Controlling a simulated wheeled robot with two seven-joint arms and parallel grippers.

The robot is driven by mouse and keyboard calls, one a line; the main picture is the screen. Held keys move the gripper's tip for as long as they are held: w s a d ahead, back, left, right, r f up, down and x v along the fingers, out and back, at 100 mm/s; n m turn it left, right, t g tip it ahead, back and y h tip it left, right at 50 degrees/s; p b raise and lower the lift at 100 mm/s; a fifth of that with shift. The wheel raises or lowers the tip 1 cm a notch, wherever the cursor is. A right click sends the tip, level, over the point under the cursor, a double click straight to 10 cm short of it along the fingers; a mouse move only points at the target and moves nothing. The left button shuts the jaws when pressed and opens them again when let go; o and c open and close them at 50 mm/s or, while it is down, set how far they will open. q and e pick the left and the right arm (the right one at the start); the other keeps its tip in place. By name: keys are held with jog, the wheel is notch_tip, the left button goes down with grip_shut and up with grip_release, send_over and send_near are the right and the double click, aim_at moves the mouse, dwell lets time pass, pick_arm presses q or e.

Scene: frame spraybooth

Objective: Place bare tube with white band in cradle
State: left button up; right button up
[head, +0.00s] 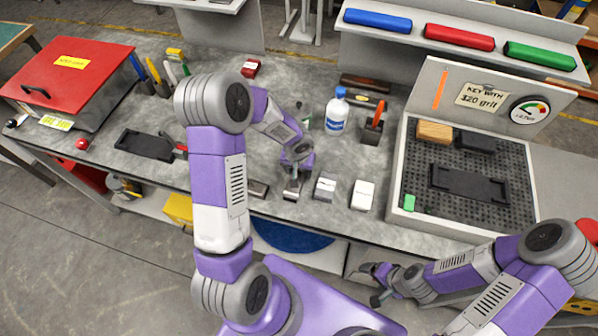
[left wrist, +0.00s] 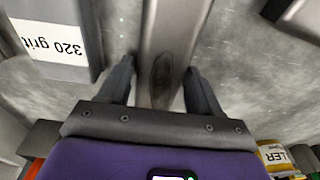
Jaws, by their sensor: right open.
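My left gripper (head: 297,185) is low at the bench's front edge, over a grey metal piece (head: 293,190). In the left wrist view, its fingers (left wrist: 160,75) stand apart on either side of a long grey bar (left wrist: 178,25) with a dark brown patch. Whether they grip the bar is unclear. I cannot make out a white band on it. My right gripper (head: 376,284) is open and empty, below the bench front. Two dark holders could be the cradle: one on the left of the bench (head: 145,146), one in the grey booth (head: 468,183).
A block labelled "320 grit" (left wrist: 60,40) lies beside the bar; a dark block (head: 258,188) and a white block (head: 362,195) are also in this row. A bottle (head: 337,112) stands behind. A red box (head: 72,72) is far left. Blue, red and green rolls lie on the shelf.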

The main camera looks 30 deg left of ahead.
pick_arm(q)
jog(key=c, duration=0.7)
jog(key=shift+r, duration=0.1)
jog(key=shift+c, duration=0.3)
